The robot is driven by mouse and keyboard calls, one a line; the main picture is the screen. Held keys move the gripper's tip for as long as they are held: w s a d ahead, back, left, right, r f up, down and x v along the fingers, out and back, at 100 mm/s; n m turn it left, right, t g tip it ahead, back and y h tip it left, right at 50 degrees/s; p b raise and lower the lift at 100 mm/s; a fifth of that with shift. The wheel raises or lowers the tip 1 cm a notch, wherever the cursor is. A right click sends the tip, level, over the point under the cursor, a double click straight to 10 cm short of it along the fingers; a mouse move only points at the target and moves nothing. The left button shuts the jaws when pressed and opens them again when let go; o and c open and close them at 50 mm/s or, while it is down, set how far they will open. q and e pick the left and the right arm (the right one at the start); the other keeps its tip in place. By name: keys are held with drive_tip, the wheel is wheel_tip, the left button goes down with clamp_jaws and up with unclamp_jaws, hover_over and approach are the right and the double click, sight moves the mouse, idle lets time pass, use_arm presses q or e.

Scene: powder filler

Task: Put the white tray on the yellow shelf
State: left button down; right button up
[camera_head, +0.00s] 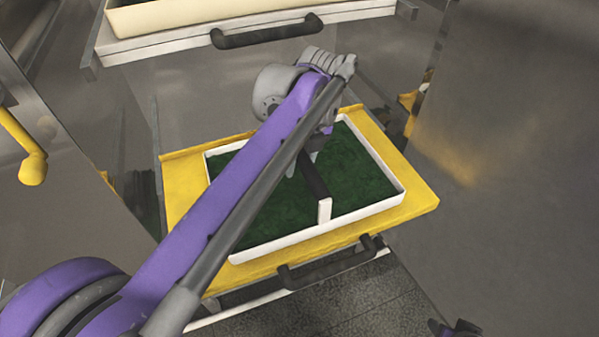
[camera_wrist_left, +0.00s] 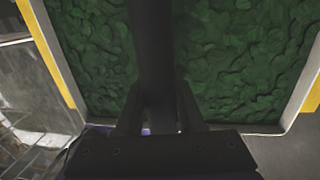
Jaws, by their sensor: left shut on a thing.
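The white tray (camera_head: 396,178) holds dark green leafy material and has a dark handle bar (camera_head: 315,176) across its middle on a white post. It lies over the yellow shelf (camera_head: 184,190), whose yellow border shows around it. I cannot tell whether the tray rests fully on the shelf. My left gripper (camera_head: 312,158) is shut on the handle bar, partly hidden behind my arm. In the left wrist view the gripper fingers (camera_wrist_left: 160,118) close around the dark bar above the green contents, with the tray's white rim (camera_wrist_left: 48,50) at the side. My right gripper is not clearly in view.
A drawer with a dark handle (camera_head: 268,32) and a pale tray sits above at the back. Another dark handle (camera_head: 330,268) is at the shelf's front. Metal panels stand on both sides, with a yellow lever (camera_head: 32,165) at left. Grey floor (camera_head: 350,310) shows in front.

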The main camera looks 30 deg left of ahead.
use_arm(q)
drive_tip(key=shift+f, duration=1.3)
drive_tip(key=c, duration=0.5)
unclamp_jaws()
drive_tip(key=r, duration=0.4)
drive_tip(key=d+r, duration=0.1)
drive_tip(key=r, duration=0.3)
drive_tip(key=w+r+p, duration=0.1)
drive_tip(key=r, duration=0.2)
drive_tip(key=shift+d+r, duration=0.35)
drive_tip(key=shift+r, duration=0.05)
